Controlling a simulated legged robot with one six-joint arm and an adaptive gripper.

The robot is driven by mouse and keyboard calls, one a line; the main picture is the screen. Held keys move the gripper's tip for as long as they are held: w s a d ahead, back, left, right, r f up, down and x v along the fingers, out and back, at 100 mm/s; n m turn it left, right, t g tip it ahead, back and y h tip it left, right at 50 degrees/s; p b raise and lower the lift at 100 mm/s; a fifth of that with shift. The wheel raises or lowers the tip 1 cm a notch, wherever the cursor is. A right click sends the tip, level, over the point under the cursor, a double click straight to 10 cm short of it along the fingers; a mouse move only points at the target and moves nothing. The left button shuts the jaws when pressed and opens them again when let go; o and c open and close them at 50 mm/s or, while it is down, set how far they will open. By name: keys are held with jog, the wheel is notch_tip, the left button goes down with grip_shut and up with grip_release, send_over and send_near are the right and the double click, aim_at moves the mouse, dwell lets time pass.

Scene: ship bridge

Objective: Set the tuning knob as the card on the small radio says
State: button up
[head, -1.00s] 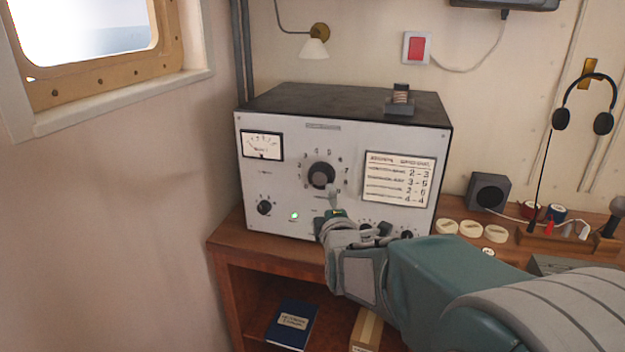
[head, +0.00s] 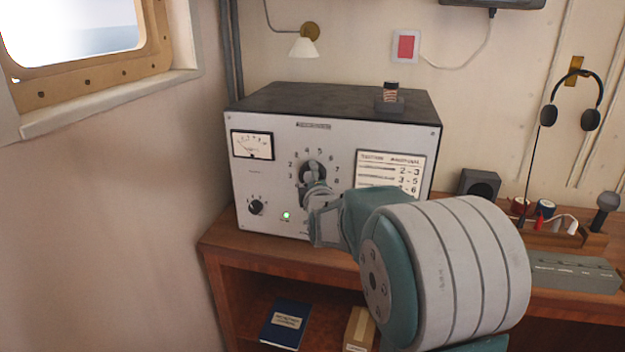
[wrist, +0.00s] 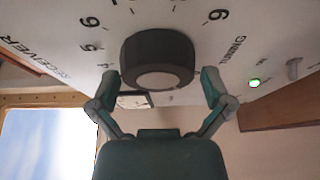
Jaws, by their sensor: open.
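A radio with a pale front panel (head: 275,190) and a dark top stands on the wooden desk. Its dark round tuning knob (head: 312,170) sits mid-panel inside a ring of numbers; it fills the upper middle of the wrist view (wrist: 157,62). I cannot tell where the knob points. A white card (head: 388,168) right of the knob shows number pairs, including 2-3 and 3-5; my arm covers its lower part. My gripper (head: 315,186) is at the knob's front. In the wrist view my gripper (wrist: 160,76) is open, one finger on each side of the knob; contact is unclear.
A smaller knob (head: 257,207), a green light (head: 286,215) and a meter (head: 252,145) are on the panel. A small dark object (head: 390,97) stands on the radio. A speaker (head: 479,184) and headphones (head: 572,100) are to the right. My arm hides the panel's lower right.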

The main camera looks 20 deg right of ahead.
jog(key=c, duration=0.8)
jog(key=shift+f, duration=0.1)
